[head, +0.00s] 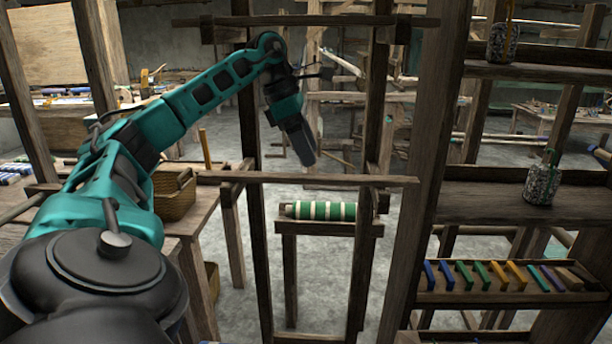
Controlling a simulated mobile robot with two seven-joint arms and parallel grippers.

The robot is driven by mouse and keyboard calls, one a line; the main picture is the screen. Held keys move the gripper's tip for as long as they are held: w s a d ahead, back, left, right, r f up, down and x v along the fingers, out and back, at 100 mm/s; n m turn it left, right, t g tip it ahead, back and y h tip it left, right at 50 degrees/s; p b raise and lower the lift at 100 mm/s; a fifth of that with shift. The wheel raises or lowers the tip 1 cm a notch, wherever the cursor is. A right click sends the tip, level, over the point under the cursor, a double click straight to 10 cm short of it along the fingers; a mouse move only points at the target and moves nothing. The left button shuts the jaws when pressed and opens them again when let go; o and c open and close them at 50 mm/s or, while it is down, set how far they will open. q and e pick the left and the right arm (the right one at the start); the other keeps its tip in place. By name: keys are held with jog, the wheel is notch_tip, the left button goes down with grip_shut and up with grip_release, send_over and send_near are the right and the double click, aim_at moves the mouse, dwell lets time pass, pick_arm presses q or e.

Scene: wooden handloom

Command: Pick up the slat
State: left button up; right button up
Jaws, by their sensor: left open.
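A long, thin brown wooden slat (340,180) lies level across the wooden frame, in the middle of the head view. A similar wooden bar (320,20) crosses the frame near the top of the view. I cannot tell from the picture which of the two is the slat meant. My left gripper (304,157) hangs from the raised arm and points down, above the lower slat in the picture and apart from it. It is open and holds nothing that I can see. My right gripper is not in view.
A green-and-white striped roll (318,210) rests on a small wooden stand below the slat. Dark posts (371,130) flank the opening. A wicker basket (174,195) sits on a table at left. At right, shelves (480,203) hold speckled jars (541,184) and a tray (500,296) of coloured pieces.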

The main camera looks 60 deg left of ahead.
pick_arm(q)
jog(key=p, duration=0.2)
send_over(373, 178)
jog(key=s+a, duration=0.2)
jog(key=s, duration=0.1)
jog(key=shift+w+r, duration=0.1)
jog(key=shift+w, duration=0.15)
jog(key=x, duration=0.5)
jog(key=shift+w+d, duration=0.1)
jog(key=shift+w, duration=0.15)
jog(key=shift+c, duration=0.3)
jog(key=c, duration=1)
grip_shut()
